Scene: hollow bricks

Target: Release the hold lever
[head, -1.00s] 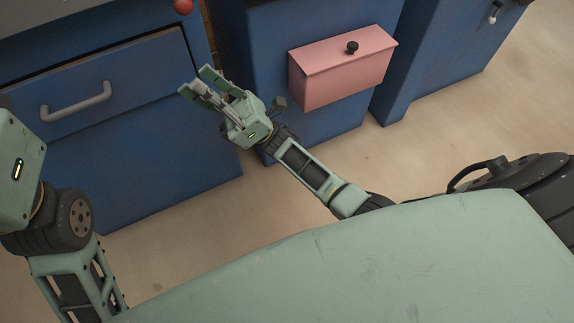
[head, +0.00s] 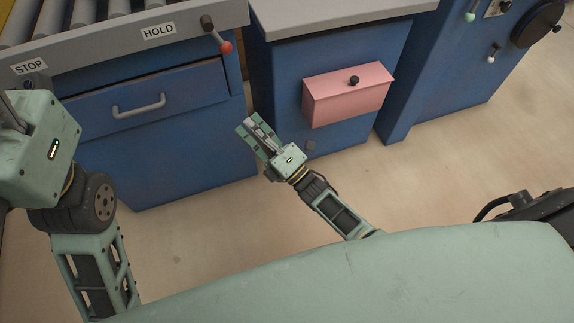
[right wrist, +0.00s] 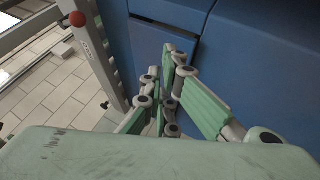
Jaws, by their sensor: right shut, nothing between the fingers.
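The hold lever (head: 217,37) has a dark pivot and a red ball knob. It sits at the right end of the grey conveyor edge, right of the HOLD label (head: 158,31), and its knob points down to the right. In the right wrist view a red ball (right wrist: 77,19) shows at upper left; it looks like the same knob. My right gripper (head: 246,125) is shut and empty, below the lever and apart from it. Its fingers (right wrist: 167,72) also show in the right wrist view. My left gripper (head: 12,112) is at the left edge, its fingers mostly cut off.
A blue cabinet with a drawer handle (head: 139,106) stands under the conveyor rollers (head: 90,14). A STOP label (head: 29,67) is at left. A pink box (head: 347,98) with a black knob juts from the middle blue cabinet. Floor (head: 200,230) between me and the cabinets is clear.

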